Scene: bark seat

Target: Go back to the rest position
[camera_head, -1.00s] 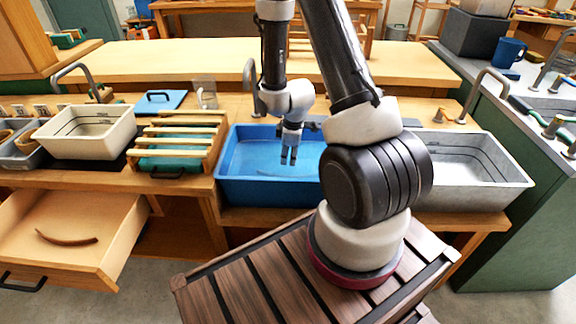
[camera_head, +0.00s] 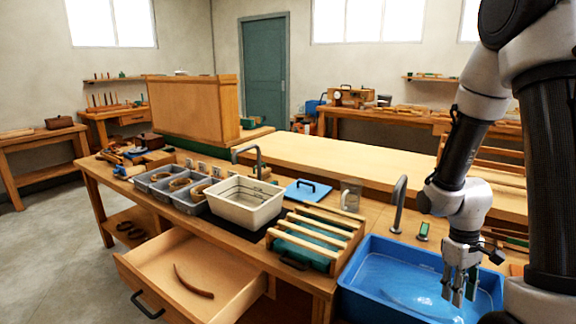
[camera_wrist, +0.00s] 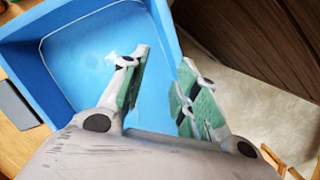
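My gripper (camera_head: 459,293) hangs pointing down over the blue basin (camera_head: 366,304) at the lower right of the head view. In the wrist view its two green-padded fingers (camera_wrist: 163,66) stand apart with nothing between them. The blue basin (camera_wrist: 70,50) lies below the fingers there, with light ripples showing on its floor or water. My gripper holds nothing. My upper arm fills the right edge of the head view and hides part of the basin.
A wooden slatted rack (camera_head: 317,233) stands left of the basin, and a cream tub (camera_head: 245,208) beyond it. An open drawer (camera_head: 185,262) holding a curved brown piece (camera_head: 192,283) juts out from the bench. A tap (camera_head: 398,203) rises behind the basin.

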